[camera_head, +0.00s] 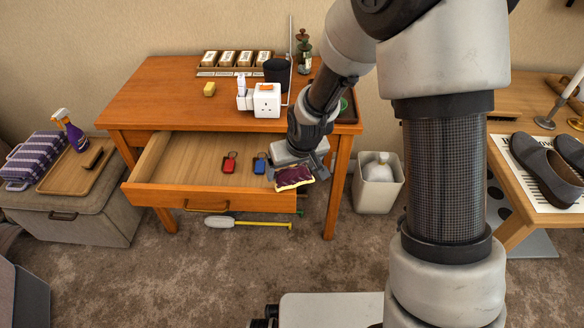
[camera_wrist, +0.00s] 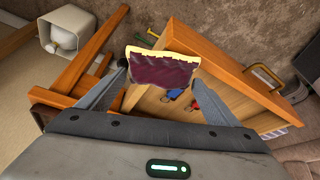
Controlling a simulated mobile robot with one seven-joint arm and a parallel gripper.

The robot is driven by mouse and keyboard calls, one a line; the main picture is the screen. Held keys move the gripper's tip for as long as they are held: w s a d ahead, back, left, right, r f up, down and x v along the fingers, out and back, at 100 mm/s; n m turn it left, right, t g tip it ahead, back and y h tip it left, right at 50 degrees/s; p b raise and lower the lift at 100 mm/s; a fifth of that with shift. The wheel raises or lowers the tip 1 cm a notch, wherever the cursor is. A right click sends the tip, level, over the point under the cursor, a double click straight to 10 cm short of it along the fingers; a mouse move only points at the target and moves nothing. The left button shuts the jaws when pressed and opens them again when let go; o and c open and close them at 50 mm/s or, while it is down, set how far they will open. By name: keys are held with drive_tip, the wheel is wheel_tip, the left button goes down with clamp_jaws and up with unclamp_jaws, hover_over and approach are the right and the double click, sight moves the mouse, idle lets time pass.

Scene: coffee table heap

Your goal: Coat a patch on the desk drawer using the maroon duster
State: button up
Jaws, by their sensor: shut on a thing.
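The maroon duster (camera_head: 294,178), with a pale yellow edge, is held in my gripper (camera_head: 292,164) at the right front corner of the open desk drawer (camera_head: 190,152). In the wrist view the duster (camera_wrist: 162,72) spans between the two fingers of my gripper (camera_wrist: 204,86), which are shut on it. The drawer (camera_wrist: 232,72) lies beyond and to the right of it there. Whether the duster touches the drawer's front or rim I cannot tell. The drawer's right end is partly hidden behind my gripper and the duster.
A red tag (camera_head: 229,163) and a blue tag (camera_head: 259,165) lie inside the drawer. The desk top (camera_head: 170,95) holds a yellow block (camera_head: 209,89) and a white socket block (camera_head: 267,101). A bin (camera_head: 378,190) stands right of the desk. A white-and-yellow tool (camera_head: 245,223) lies on the floor below.

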drive_tip(key=shift+f+b, duration=0.3)
drive_tip(key=shift+f, duration=0.05)
drive_tip(key=shift+w, duration=0.1)
